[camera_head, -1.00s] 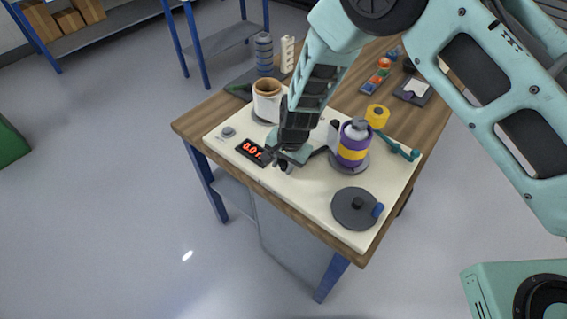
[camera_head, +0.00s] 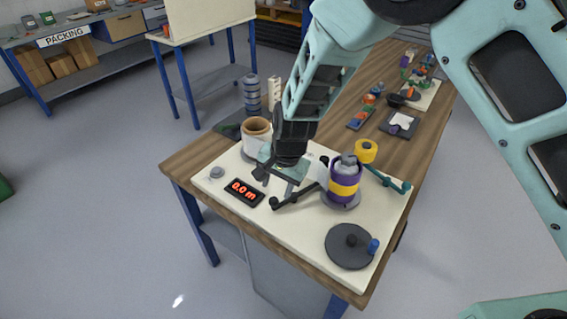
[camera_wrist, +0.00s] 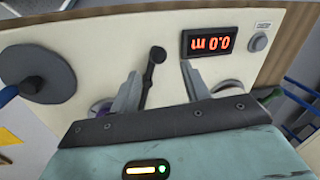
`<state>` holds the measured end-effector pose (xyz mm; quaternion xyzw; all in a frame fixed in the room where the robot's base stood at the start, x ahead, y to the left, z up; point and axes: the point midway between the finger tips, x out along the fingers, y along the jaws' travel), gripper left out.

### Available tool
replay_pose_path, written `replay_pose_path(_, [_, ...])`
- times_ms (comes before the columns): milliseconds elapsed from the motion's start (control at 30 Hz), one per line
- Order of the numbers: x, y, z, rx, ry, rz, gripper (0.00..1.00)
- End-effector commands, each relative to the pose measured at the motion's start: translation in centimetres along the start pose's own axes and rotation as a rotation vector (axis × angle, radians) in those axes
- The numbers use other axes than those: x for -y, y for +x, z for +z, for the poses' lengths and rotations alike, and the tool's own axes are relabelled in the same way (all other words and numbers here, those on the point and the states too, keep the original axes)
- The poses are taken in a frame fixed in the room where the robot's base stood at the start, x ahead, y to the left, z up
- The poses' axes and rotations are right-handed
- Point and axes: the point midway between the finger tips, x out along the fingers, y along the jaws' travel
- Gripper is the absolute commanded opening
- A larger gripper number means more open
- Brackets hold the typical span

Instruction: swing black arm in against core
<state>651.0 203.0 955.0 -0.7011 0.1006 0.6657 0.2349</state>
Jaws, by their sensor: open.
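The black arm (camera_head: 297,193) reaches out to the left from beside the upright purple core with a yellow band (camera_head: 343,181). Its knobbed tip stands apart from the core, over the cream panel (camera_head: 300,226). My gripper (camera_head: 279,178) points down near the black arm, open and empty. In the wrist view the black arm (camera_wrist: 151,77) appears between the two open fingers of my gripper (camera_wrist: 162,86). I cannot tell whether a finger touches it. The core shows there only as a purple edge (camera_wrist: 100,108), mostly hidden by a finger and the gripper body.
A white roll with a brown core (camera_head: 257,138) stands behind my gripper. A teal arm (camera_head: 390,180) with a yellow roller (camera_head: 366,151) is right of the core. A dark disc with a blue knob (camera_head: 349,247) lies in front. A display (camera_head: 243,191) reads 0.0 m.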

Motion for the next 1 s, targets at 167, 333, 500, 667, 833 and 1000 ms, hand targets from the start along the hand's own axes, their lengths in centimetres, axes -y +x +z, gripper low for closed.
replay_pose_path(167, [0.1, -4.1, 0.0, -0.002, 0.000, -0.004, 0.47])
replay_pose_path(333, [0.1, -7.3, 0.0, -0.002, 0.000, -0.004, 0.47])
replay_pose_path(500, [0.1, -9.2, -0.1, -0.002, 0.000, -0.002, 0.47])
replay_pose_path(667, [0.0, -9.7, 0.0, -0.001, 0.001, -0.001, 0.47])
replay_pose_path(833, [0.0, -9.7, 0.0, -0.001, 0.001, -0.001, 0.47])
replay_pose_path(1000, [0.1, -9.7, -0.1, -0.001, 0.000, -0.001, 0.47])
